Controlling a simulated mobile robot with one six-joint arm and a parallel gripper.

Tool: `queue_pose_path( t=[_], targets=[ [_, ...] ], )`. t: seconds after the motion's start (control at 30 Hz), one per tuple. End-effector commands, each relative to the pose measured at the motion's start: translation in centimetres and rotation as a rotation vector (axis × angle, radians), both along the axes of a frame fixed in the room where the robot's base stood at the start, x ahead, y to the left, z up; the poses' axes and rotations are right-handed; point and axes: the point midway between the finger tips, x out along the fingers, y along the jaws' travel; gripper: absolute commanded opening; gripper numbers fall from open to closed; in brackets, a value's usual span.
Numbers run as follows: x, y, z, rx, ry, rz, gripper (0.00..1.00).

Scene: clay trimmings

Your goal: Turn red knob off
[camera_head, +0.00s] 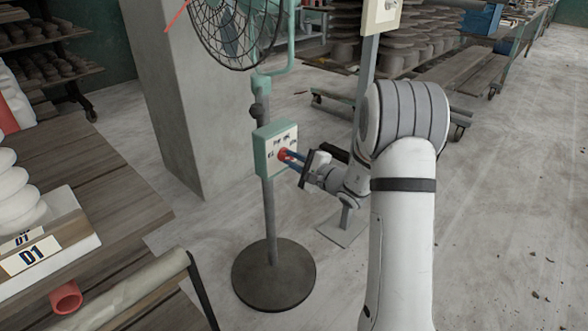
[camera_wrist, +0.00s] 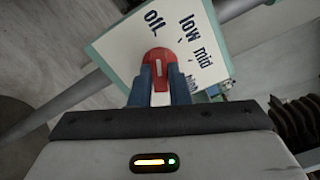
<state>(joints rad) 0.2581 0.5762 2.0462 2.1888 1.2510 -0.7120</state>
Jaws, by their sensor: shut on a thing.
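The red knob (camera_head: 283,154) sits on the front of a green control box (camera_head: 262,158) with a pale face plate, on the pole of a standing fan (camera_head: 235,28). In the wrist view the red knob (camera_wrist: 158,57) shows a pale line on its face, and the plate (camera_wrist: 118,47) reads "off", "low", "mid" and a partly hidden word. My gripper (camera_head: 291,157) reaches the box from the right. Its blue fingers (camera_wrist: 160,82) are shut on the knob, one on each side. The knob's lower part is hidden between the fingers.
The fan's round dark base (camera_head: 274,274) stands on the floor below. A concrete pillar (camera_head: 190,90) is behind it at the left. A wooden table (camera_head: 90,190) with white stacked pieces is at the left. Another post with a pale box (camera_head: 382,14) stands behind my arm.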

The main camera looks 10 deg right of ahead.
Motion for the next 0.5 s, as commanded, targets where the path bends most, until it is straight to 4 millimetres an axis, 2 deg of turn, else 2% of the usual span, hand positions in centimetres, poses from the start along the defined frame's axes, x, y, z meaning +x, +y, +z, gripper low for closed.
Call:
queue_pose_path(
  t=[0.5],
  targets=[
    [0.10,-0.07,0.21,-0.054,-0.043,-0.003,0.00]
  ],
)
